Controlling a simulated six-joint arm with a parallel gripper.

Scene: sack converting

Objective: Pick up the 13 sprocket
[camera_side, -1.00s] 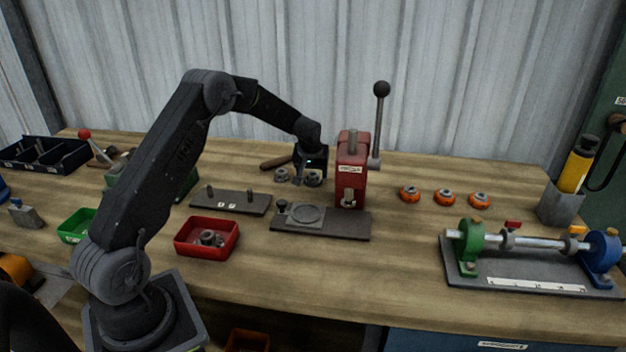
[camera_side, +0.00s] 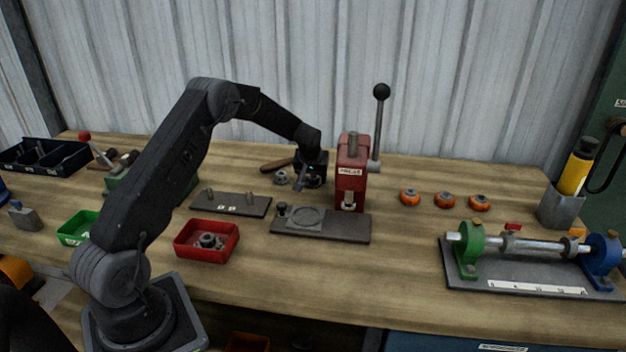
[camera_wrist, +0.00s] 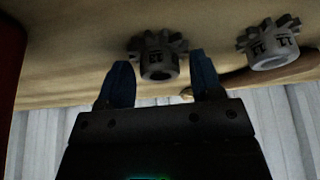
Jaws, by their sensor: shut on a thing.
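My gripper (camera_wrist: 158,72) is shut on a grey toothed sprocket (camera_wrist: 158,66), which sits between its two blue-black fingers in the wrist view. The mark on it is upside down and looks like 13. In the side view my gripper (camera_side: 309,183) is low over the bench, just left of the red press, and mostly hides this sprocket. A second grey sprocket (camera_wrist: 268,47) is apart from the fingers, at the right in the wrist view. Its mark looks different but is hard to read. It also shows left of my gripper in the side view (camera_side: 282,178).
The red press (camera_side: 351,180) with its tall lever stands close to the right of my gripper. A dark baseplate (camera_side: 345,226) lies in front. A brown handle (camera_side: 275,164) lies behind the second sprocket. Several orange parts (camera_side: 445,200) sit further right. A red tray (camera_side: 188,252) is front left.

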